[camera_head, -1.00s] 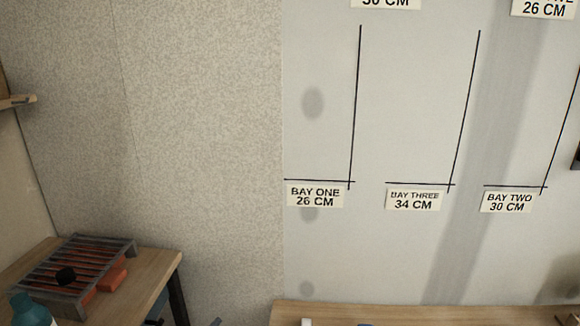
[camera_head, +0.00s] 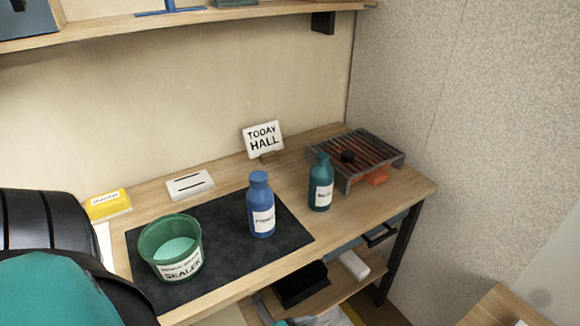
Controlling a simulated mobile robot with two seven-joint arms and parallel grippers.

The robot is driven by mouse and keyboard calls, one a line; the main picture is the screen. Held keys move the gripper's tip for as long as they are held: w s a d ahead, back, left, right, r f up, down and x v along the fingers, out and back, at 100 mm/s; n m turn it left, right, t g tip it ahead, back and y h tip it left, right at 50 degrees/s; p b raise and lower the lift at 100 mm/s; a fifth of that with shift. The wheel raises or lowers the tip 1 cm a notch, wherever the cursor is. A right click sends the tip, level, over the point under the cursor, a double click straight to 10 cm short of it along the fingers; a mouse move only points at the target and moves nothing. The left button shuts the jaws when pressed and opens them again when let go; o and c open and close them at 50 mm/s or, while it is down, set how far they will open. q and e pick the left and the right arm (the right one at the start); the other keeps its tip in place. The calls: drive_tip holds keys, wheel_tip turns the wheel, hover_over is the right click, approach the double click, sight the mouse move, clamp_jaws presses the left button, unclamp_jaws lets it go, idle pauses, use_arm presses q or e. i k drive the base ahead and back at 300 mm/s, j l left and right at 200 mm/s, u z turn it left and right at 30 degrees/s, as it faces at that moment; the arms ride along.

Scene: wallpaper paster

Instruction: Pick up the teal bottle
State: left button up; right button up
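The teal bottle (camera_head: 321,184) stands upright on the wooden bench, with a white label on its front. It is just right of the dark mat, in front of the metal rack. Its sides are clear of the blue bottle (camera_head: 260,207), which stands upright on the mat to its left. Neither of my grippers can be made out in this view.
A green sealer tub (camera_head: 153,238) stands on the dark mat (camera_head: 222,277). A metal rack (camera_head: 397,157) with red bars is behind the teal bottle on the right. A "TODAY HALL" sign (camera_head: 263,139) stands at the back. Bare bench lies right of the bottle.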

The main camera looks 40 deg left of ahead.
sight(321, 174)
drive_tip(key=k+u, duration=0.2)
drive_tip(key=u, duration=0.3)
drive_tip(key=k+j+u, duration=0.1)
drive_tip(key=u, duration=0.35)
drive_tip(key=k+j, duration=0.05)
